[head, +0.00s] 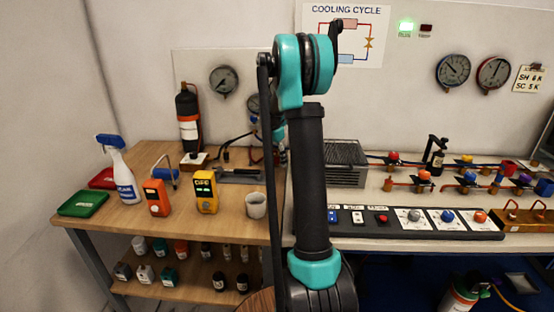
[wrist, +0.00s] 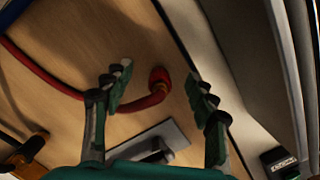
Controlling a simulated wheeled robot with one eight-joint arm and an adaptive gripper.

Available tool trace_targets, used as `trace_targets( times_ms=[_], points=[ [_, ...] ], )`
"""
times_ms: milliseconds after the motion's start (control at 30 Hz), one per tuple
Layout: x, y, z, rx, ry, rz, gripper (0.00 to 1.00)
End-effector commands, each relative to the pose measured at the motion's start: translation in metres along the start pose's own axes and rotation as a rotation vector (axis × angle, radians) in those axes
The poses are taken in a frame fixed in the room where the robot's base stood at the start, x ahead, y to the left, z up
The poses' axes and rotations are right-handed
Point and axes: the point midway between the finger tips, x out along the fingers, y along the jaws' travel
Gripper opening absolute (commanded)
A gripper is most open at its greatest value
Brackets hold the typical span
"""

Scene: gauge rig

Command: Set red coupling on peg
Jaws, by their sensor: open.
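The red coupling (wrist: 159,79) sits at the end of a red hose (wrist: 75,90) over the wooden bench top in the wrist view. My gripper (wrist: 158,88) is open, and the coupling shows between its two spread fingers without visible contact. I cannot tell how far the coupling is below the fingertips. A grey plate (wrist: 178,135) with a dark raised piece lies just below the coupling in the picture. I cannot tell whether that piece is the peg. In the head view my gripper is largely hidden behind my arm, and I cannot make out the coupling.
A grey ribbed unit (head: 345,163) and a switch panel (head: 400,222) stand to the right.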

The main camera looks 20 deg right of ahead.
Motion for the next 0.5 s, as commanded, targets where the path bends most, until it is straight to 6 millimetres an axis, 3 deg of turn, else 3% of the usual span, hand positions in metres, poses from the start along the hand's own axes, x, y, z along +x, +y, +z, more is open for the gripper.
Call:
trace_targets(
  times_ms=[167, 500],
  points=[
    [-0.015, 0.000, 0.000, 0.000, 0.000, 0.000, 0.57],
    [-0.082, 0.000, 0.000, -0.001, 0.000, 0.000, 0.57]
  ],
)
